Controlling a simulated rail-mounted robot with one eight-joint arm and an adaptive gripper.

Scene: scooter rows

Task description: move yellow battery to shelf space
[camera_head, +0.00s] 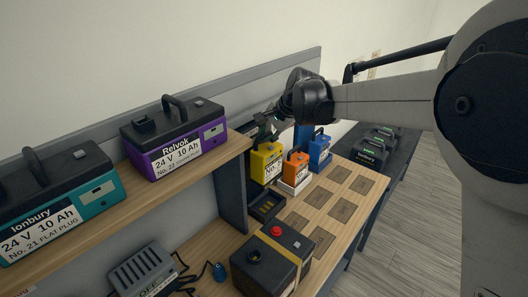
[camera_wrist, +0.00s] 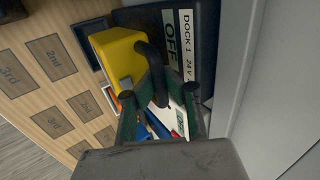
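The yellow battery (camera_head: 266,163) stands at the back left of the lower bench, beside the orange battery (camera_head: 295,168). It has a white label and a black handle. My gripper (camera_head: 267,132) is at its top. In the wrist view, the yellow battery (camera_wrist: 116,60) shows beside a dark block labelled "DOCK 1 24 V OFF" (camera_wrist: 172,22). My gripper (camera_wrist: 157,88) has its fingers converging on the black handle and appears shut on it. The battery's underside is hidden. The wooden shelf (camera_head: 220,152) at left holds a purple-and-black battery (camera_head: 175,140) and a teal one (camera_head: 62,200), with a gap between them.
A blue battery (camera_head: 320,150) stands behind the orange one. A black tray (camera_head: 267,205) lies in front of the yellow battery, near the shelf's upright panel (camera_head: 231,195). A black box with a red button (camera_head: 272,262) stands at the bench front. Several marked squares (camera_head: 341,174) are bare.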

